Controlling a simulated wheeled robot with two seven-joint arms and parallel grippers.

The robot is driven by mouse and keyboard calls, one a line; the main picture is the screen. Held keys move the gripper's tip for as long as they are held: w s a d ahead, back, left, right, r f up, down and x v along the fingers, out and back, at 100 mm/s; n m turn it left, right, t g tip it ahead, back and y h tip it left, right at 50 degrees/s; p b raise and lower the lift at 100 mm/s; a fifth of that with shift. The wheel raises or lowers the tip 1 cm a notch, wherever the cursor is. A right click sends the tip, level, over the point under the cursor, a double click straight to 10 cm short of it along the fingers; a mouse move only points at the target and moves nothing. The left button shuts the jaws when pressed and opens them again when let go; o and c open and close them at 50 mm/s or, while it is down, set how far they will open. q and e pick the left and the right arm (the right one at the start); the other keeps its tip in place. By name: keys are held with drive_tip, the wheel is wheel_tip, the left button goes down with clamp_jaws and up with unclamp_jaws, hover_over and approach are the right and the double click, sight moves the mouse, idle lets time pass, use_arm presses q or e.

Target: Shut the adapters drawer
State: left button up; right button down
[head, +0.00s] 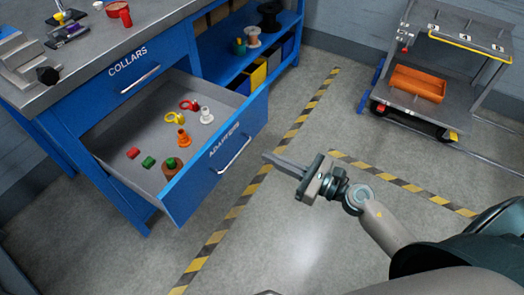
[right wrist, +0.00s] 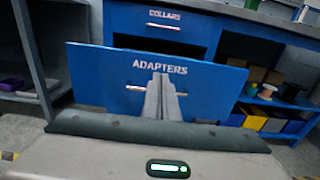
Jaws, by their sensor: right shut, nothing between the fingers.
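The blue adapters drawer (head: 222,157) stands pulled out of the workbench in the head view. Its grey inside holds several small coloured adapters, among them an orange one (head: 183,138), a white one (head: 206,115) and a brown one (head: 171,168). Its front has a light bar handle (head: 235,156). My right gripper (head: 268,157) is shut and empty, pointing at the drawer front from the right in the head view. In the right wrist view the shut fingers (right wrist: 160,95) overlap the drawer front (right wrist: 215,90) just below its label; contact cannot be told. My left gripper is not in view.
The collars drawer (head: 128,70) above is shut. Shelves with spools and bins (head: 258,75) are at the bench's right. A cart with an orange tray (head: 418,83) stands at the upper right. The floor before the drawer is clear, marked with striped tape (head: 240,205).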

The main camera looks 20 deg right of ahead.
drive_tip(key=p, duration=0.2)
approach(223, 135)
drive_tip(key=x, duration=0.5)
drive_tip(key=shift+r+p, duration=0.15)
drive_tip(key=shift+p, duration=0.15)
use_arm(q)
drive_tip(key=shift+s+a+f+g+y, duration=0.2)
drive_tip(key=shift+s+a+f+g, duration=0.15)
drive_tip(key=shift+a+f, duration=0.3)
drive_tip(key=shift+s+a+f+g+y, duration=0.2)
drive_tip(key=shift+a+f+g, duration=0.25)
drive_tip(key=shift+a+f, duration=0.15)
use_arm(e)
drive_tip(key=shift+x, duration=0.75)
drive_tip(key=shift+w, duration=0.1)
